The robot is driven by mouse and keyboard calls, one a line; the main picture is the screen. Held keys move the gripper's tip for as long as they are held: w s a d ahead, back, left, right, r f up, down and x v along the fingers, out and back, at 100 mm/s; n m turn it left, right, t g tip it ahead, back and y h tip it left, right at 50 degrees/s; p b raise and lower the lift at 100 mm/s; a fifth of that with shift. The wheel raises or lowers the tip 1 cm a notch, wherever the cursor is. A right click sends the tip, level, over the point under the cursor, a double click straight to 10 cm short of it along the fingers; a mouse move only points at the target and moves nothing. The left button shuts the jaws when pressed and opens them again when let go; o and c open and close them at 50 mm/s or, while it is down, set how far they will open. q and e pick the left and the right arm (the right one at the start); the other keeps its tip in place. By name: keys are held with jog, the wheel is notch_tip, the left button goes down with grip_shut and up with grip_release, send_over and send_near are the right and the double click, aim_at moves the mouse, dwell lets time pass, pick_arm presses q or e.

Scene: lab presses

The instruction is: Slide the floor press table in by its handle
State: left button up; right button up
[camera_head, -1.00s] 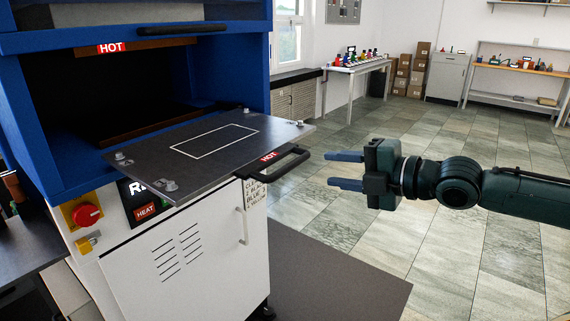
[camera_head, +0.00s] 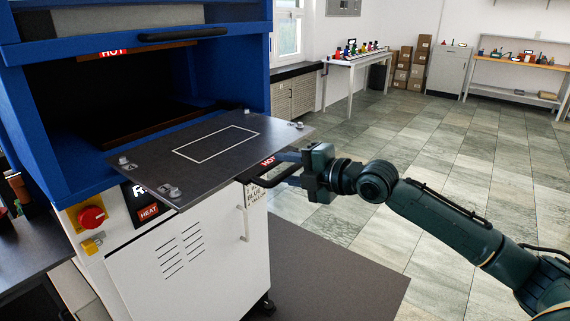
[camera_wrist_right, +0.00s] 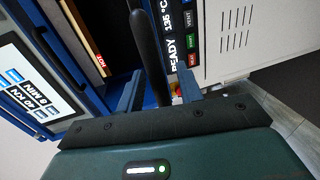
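The press table (camera_head: 205,165) is a dark flat plate with a white outlined rectangle, sticking out from the blue press opening. Its black handle (camera_head: 258,183) is at the right end, beside a red HOT label. My right gripper (camera_head: 280,168) is at this handle, its blue fingers pointing left and spread apart. In the right wrist view, a dark bar (camera_wrist_right: 147,50), apparently the handle, lies between the two fingers (camera_wrist_right: 160,92), with gaps showing on both sides. Part of the handle is hidden behind the fingers in the head view. My left gripper is not in view.
The blue press (camera_head: 236,75) has an upper black handle (camera_head: 183,35). Below are a red knob (camera_head: 92,217) and a white cabinet (camera_head: 190,265) with a door handle. A dark mat (camera_head: 320,270) lies on the floor. Tiled floor to the right is clear.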

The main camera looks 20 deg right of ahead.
jog(key=shift+w+a+f, duration=0.15)
jog(key=shift+w+a, duration=0.15)
jog(key=shift+w, duration=0.05)
jog(key=shift+f, duration=0.1)
jog(key=c, duration=0.7)
grip_shut()
